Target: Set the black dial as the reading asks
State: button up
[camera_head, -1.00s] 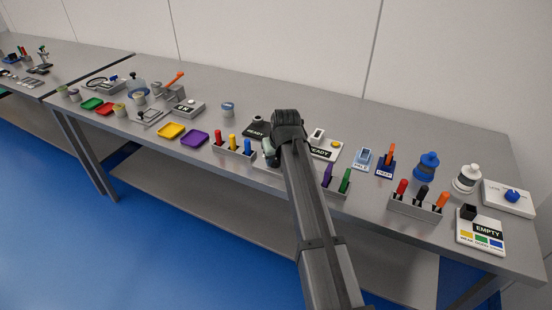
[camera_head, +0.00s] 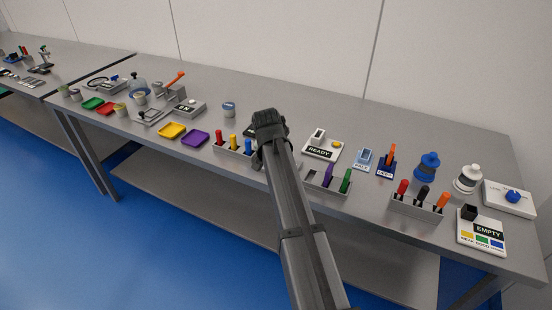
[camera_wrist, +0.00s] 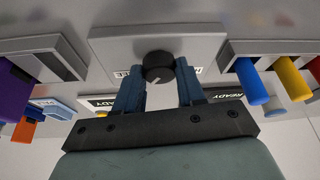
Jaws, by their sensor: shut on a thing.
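The black dial (camera_wrist: 158,66) stands on a pale grey panel (camera_wrist: 110,42) in the wrist view, with a short light mark on its face. My gripper (camera_wrist: 159,84) has one blue finger on each side of the dial and is shut on it. Parts of printed labels show on the panel to the left and right of the dial, but the fingers cut them off and I cannot read them whole. In the head view my arm (camera_head: 285,200) hides the dial and its panel.
A holder with red, yellow and blue pegs (camera_head: 233,149) stands just left of my arm. A holder with purple and green pegs (camera_head: 327,187) stands just right. Behind are a READY box (camera_head: 321,146) and a second, mostly hidden READY box.

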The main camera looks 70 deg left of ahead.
jog(key=shift+m+t+h, duration=0.4)
jog(key=shift+m, duration=1.2)
jog(key=o, duration=1)
jog(key=shift+o, duration=0.2)
jog(key=v, duration=1.4)
jog(key=shift+a+f, duration=0.1)
jog(key=shift+a, duration=0.1)
